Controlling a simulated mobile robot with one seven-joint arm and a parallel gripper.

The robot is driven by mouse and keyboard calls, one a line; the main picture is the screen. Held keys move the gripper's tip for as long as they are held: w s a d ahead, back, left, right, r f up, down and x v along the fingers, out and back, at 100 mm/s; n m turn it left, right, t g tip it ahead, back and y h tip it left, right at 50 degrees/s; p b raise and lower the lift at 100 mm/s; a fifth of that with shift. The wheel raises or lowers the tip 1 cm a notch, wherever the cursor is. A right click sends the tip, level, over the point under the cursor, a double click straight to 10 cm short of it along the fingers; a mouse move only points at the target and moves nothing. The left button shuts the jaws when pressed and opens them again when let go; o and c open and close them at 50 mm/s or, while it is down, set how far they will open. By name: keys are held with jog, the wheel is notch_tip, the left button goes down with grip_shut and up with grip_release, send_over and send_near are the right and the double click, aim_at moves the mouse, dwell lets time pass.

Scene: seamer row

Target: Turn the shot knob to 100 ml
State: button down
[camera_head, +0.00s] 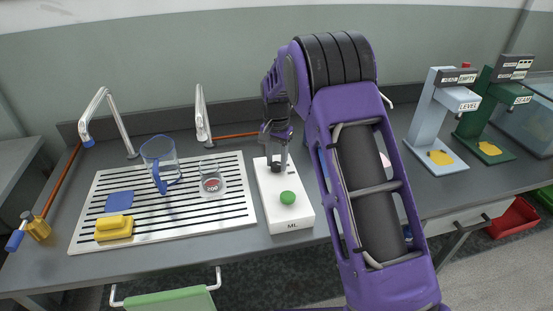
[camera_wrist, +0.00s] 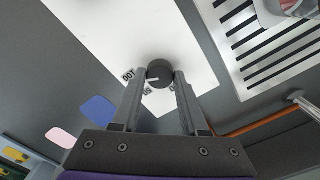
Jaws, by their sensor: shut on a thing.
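The shot knob is a small dark round knob on a white dispenser box (camera_head: 284,215) marked ML. In the wrist view the knob (camera_wrist: 159,73) sits between my fingertips, with a light pointer line on its face. Printed dial marks show beside it, partly hidden by my fingers; I cannot tell which value the pointer meets. My gripper (camera_wrist: 160,85) comes down over the knob and is shut on it. In the head view my gripper (camera_head: 276,150) stands upright above the back of the box. A green button (camera_head: 287,197) is on the front part of the box.
A slotted drain board (camera_head: 215,230) left of the box holds a blue-handled jug (camera_head: 160,160), a small cup marked 200 (camera_head: 211,180), a yellow sponge (camera_head: 113,228) and a blue pad (camera_head: 119,202). LEVEL (camera_head: 437,125) and SEAM (camera_head: 488,115) stations stand at right.

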aim_at(277, 164)
jog(key=shift+m, duration=0.4)
jog(key=shift+c, duration=2.2)
grip_release()
notch_tip(277, 164, up, 18)
jog(key=p, duration=0.1)
jog(key=shift+f+p, duration=0.25)
jog(key=shift+p, duration=0.15)
